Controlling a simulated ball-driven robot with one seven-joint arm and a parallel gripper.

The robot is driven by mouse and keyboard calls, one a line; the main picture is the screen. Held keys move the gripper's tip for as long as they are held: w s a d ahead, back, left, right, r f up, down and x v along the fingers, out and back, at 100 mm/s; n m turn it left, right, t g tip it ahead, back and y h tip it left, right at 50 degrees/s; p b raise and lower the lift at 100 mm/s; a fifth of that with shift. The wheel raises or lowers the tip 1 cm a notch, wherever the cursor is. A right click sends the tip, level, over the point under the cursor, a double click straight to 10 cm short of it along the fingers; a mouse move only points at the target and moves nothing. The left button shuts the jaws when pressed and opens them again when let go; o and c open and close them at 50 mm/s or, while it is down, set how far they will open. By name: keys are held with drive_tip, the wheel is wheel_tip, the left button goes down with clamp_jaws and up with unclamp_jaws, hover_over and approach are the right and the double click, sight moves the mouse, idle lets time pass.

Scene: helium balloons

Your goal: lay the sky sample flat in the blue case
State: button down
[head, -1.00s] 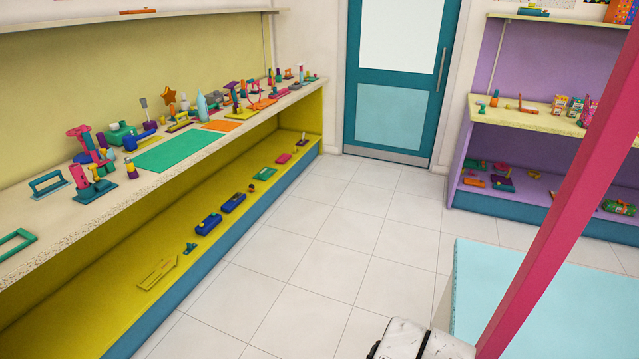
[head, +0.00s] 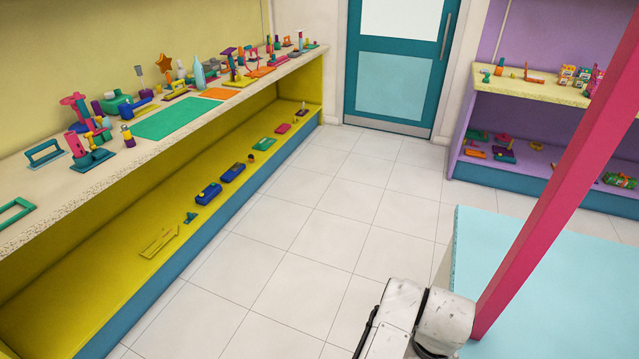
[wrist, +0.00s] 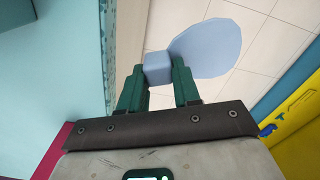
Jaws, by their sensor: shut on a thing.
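The sky sample (wrist: 205,50) is a pale blue piece with a small block and a wide rounded part. It shows in the wrist view, beyond my fingers. My gripper (wrist: 159,68) has dark green fingers shut on the block, and the rounded part sticks out past the right finger. It is held in the air over the tiled floor. In the head view two dark blue boxes (head: 208,194) (head: 233,173) lie on the yellow lower shelf; I cannot tell which is the blue case. My gripper and the sample are out of the head view.
A crowded counter (head: 60,205) runs above the yellow shelf (head: 110,290) on the left. A light blue tabletop (head: 560,280) and a pink post (head: 545,190) stand at right. A purple shelf unit (head: 550,130) is at the back right. The tiled floor (head: 300,240) between is clear.

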wheel_tip(320, 180, down, 4)
drive_tip(key=shift+s+f+b, duration=0.1)
drive_tip(key=shift+f+b, duration=0.05)
drive_tip(key=shift+b, duration=0.5)
drive_tip(key=shift+d, duration=0.15)
